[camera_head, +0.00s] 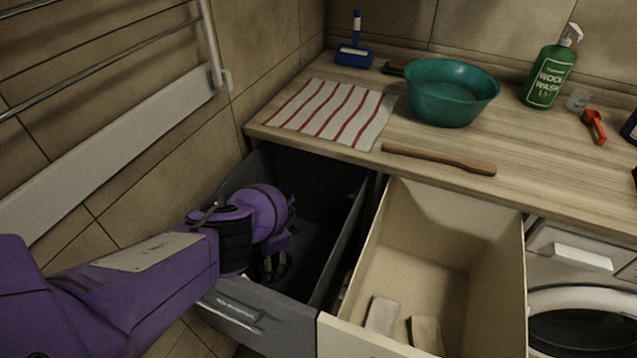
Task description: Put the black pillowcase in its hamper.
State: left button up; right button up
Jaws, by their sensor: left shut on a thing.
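My left gripper (275,266) reaches down inside the dark grey hamper (262,325), the left of two pulled-out bins under the counter. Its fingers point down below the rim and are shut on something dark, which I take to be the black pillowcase. The pillowcase's outline does not stand out against the dark inside of the hamper, so I cannot tell whether it touches the bottom. My right gripper is not in view.
Right of it, a cream bin (470,225) holds some pale folded pieces (382,315). On the counter are a striped cloth (330,112), teal basin (450,92), wooden stick (438,159) and green bottle (549,77). A washing machine (575,290) stands right; a wall rack (130,130) is left.

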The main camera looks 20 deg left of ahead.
pick_arm(q)
jog(key=shift+a+f, duration=0.1)
jog(key=shift+f, duration=0.05)
jog(key=shift+f+b, duration=0.35)
jog(key=shift+b, duration=0.05)
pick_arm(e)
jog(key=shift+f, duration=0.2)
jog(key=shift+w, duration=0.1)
pick_arm(q)
jog(key=o, duration=1.3)
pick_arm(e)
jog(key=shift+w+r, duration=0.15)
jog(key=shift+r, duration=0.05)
pick_arm(q)
jog(key=shift+o, duration=0.2)
jog(key=shift+r, duration=0.1)
